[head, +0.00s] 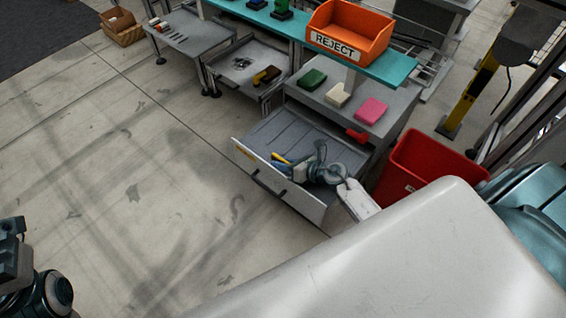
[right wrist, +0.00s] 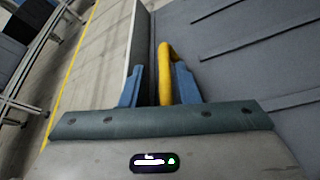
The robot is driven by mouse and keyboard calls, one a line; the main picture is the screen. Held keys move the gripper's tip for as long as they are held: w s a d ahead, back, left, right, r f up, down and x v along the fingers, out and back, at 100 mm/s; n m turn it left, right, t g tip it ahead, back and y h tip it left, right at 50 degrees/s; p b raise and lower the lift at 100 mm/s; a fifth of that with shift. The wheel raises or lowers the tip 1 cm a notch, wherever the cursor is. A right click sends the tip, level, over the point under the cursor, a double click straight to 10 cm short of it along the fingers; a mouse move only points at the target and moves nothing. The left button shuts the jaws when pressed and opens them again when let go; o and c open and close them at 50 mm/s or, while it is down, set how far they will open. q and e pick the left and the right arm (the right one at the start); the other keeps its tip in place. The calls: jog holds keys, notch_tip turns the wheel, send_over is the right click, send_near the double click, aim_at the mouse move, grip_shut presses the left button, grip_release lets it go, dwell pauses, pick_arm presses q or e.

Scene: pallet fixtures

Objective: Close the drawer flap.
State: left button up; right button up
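The drawer (head: 268,140) is pulled out from a grey cabinet. Its pale front flap (head: 300,202) stands upright, with a dark handle and a yellow label. My right gripper (head: 284,165) is low at the drawer's front, just inside the flap. In the right wrist view its two blue fingers (right wrist: 157,85) are apart. The flap's edge (right wrist: 139,45) runs up close to the left finger; contact is unclear. A yellow bar (right wrist: 164,65) stands between the fingers, close to the right one, seemingly unclamped. My left gripper (head: 12,250) is at the lower left edge, its fingertips unclear.
A red bin (head: 425,165) stands right of the drawer. Green, white and pink blocks lie on the cabinet top (head: 325,100). An orange REJECT bin (head: 350,30) sits on a teal shelf (head: 395,68). The floor (head: 150,180) left of the drawer is clear.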

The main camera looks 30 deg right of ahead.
jog(key=shift+f, duration=0.1)
jog(key=p+v, duration=0.2)
jog(key=v, duration=0.8)
jog(key=shift+s+d+r, duration=0.2)
jog(key=shift+s, duration=0.1)
